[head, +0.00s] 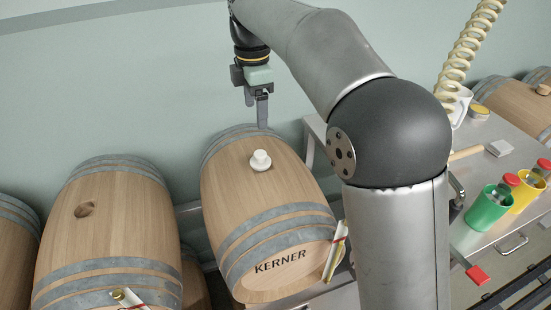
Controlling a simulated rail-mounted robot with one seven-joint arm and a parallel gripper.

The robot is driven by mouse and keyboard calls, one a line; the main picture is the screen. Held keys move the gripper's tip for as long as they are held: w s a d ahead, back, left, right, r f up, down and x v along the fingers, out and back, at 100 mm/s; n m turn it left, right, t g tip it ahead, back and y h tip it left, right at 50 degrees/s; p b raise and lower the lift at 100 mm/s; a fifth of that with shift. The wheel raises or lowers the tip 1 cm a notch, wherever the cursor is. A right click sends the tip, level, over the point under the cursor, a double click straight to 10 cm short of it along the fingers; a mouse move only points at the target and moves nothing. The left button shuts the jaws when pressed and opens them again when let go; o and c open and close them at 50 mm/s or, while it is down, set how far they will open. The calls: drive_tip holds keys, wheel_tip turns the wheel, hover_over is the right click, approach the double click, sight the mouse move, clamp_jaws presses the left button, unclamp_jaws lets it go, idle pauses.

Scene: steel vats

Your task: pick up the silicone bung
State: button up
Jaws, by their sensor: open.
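The white silicone bung (260,160) sits upright on the top of the wooden barrel marked KERNER, covering the spot where its hole would be. My gripper (257,112) hangs above the far end of that barrel, pointing down, beyond the bung in the picture. It is open and empty, seen nearly edge-on so the gap between its fingers is hard to see. It is apart from the bung.
The KERNER barrel (240,210) lies on its side. A barrel with an open bunghole (85,210) lies to its left.

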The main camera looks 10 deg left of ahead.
approach(260, 153)
drive_tip(key=f, duration=0.5)
drive_tip(key=shift+a+f, duration=0.2)
drive_tip(key=shift+a, duration=0.05)
drive_tip(key=shift+d+f+p, duration=0.15)
drive_tip(key=shift+f, duration=1.25)
drive_tip(key=shift+d+f+p, duration=0.1)
drive_tip(key=shift+f+p, duration=0.05)
drive_tip(key=shift+f, duration=1.2)
drive_tip(key=c, duration=1.2)
drive_tip(key=shift+o, duration=0.2)
drive_tip(key=shift+r, duration=0.1)
